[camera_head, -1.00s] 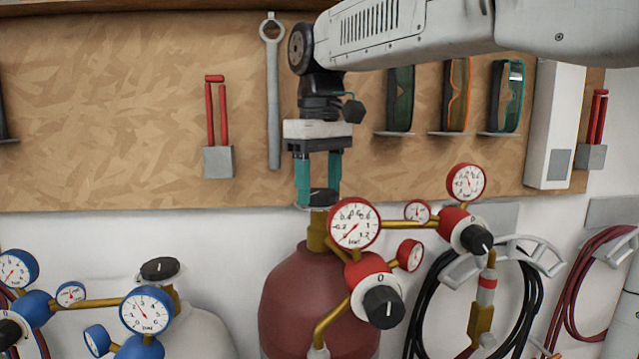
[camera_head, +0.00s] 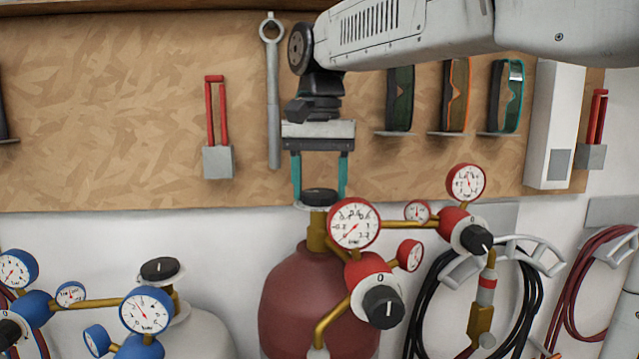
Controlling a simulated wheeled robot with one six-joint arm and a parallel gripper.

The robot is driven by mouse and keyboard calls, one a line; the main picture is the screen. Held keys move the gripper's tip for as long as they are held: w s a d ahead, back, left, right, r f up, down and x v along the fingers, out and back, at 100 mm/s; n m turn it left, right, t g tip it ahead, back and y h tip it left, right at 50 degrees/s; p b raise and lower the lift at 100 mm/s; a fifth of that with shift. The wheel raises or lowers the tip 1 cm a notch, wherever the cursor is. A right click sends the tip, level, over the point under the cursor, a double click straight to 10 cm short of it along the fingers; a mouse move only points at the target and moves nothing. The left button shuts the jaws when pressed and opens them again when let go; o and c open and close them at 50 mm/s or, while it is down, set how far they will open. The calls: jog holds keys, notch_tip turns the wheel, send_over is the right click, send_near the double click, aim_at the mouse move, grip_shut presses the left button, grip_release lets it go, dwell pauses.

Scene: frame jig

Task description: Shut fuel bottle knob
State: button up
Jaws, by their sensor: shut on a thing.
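The fuel bottle (camera_head: 305,298) is the dark red cylinder in the lower middle of the head view. Its black knob (camera_head: 319,196) sits on top of the brass valve neck. My gripper (camera_head: 320,194) points straight down from above, with one teal finger on the left and one on the right of the knob. The fingers are shut on the knob. The neck below it stays partly hidden behind the red-rimmed gauge (camera_head: 354,223).
A red regulator with a black dial (camera_head: 383,307) juts out in front of the bottle. A white bottle with a black knob (camera_head: 160,270) and blue gauges stands at left. A wrench (camera_head: 273,90) and goggles (camera_head: 507,96) hang on the board behind.

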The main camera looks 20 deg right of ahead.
jog(key=m, duration=0.4)
jog(key=shift+m, duration=0.3)
jog(key=m, duration=0.3)
jog(key=shift+m, duration=0.4)
jog(key=m, duration=0.4)
jog(key=shift+m, duration=2.2)
jog(key=o, duration=1)
jog(key=shift+r, duration=0.1)
